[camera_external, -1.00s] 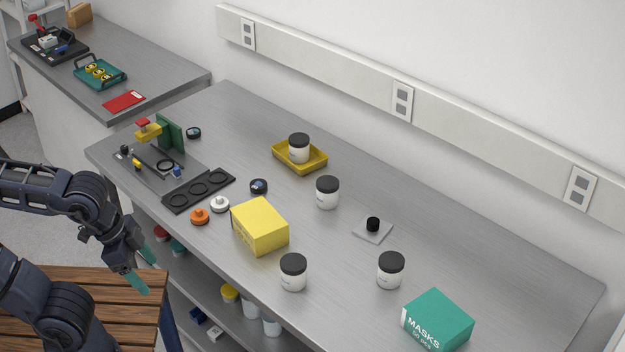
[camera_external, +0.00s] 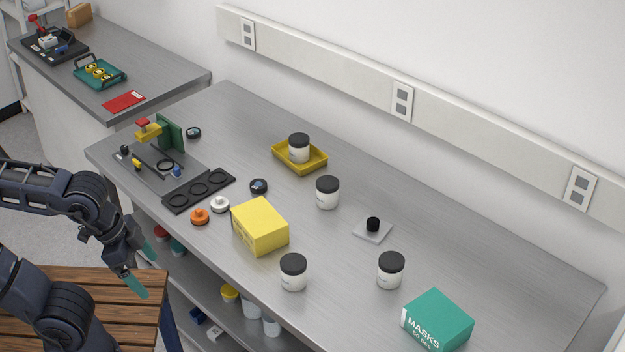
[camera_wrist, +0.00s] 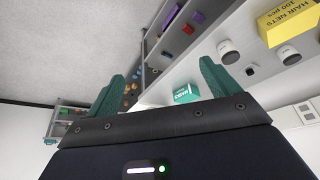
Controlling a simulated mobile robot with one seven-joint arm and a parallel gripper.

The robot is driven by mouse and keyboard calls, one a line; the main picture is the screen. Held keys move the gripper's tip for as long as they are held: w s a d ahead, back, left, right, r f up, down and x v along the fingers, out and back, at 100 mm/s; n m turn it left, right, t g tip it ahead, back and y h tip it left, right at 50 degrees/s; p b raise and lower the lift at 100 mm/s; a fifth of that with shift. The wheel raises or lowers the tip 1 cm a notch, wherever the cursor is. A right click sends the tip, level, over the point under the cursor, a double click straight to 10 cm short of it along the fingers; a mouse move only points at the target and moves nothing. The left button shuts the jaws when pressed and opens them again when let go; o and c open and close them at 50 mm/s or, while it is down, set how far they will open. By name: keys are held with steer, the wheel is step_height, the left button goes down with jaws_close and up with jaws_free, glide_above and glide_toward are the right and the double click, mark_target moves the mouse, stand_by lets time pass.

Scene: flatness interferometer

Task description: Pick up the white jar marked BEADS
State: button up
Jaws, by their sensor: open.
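White jars with black lids stand upright on the steel bench: one near the front edge (camera_external: 293,273), one right of it (camera_external: 390,271), one in the middle (camera_external: 327,193), and one in a yellow tray (camera_external: 299,150). Their labels are too small to read, so I cannot tell which is marked BEADS. Two jars also show in the wrist view, one (camera_wrist: 228,52) beside the other (camera_wrist: 288,56). My gripper (camera_external: 146,268), with teal fingers, is open and empty, off the bench's front-left side, apart from every jar. Its fingers also show in the wrist view (camera_wrist: 160,84).
A yellow box (camera_external: 260,226) stands just left of the front jar; a green MASKS box (camera_external: 438,320) is at right. A black-knobbed plate (camera_external: 373,230) lies between jars. A wooden slatted surface (camera_external: 110,300) lies below my gripper.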

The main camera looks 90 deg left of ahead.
steer(key=n+g, duration=0.5)
steer(key=n, duration=1.2)
glide_above(294, 269)
steer(key=a, duration=0.2)
steer(key=f, duration=1.6)
steer(key=shift+s+f, duration=0.1)
steer(key=shift+s, duration=0.15)
steer(key=shift+w+a+f, duration=0.15)
steer(key=shift+a+f, duration=0.1)
steer(key=shift+f, duration=0.35)
steer(key=shift+a+f, duration=0.1)
steer(key=shift+f, duration=4.95)
steer(key=c, duration=1.2)
steer(key=shift+o, duration=0.2)
steer(key=shift+r, duration=0.1)
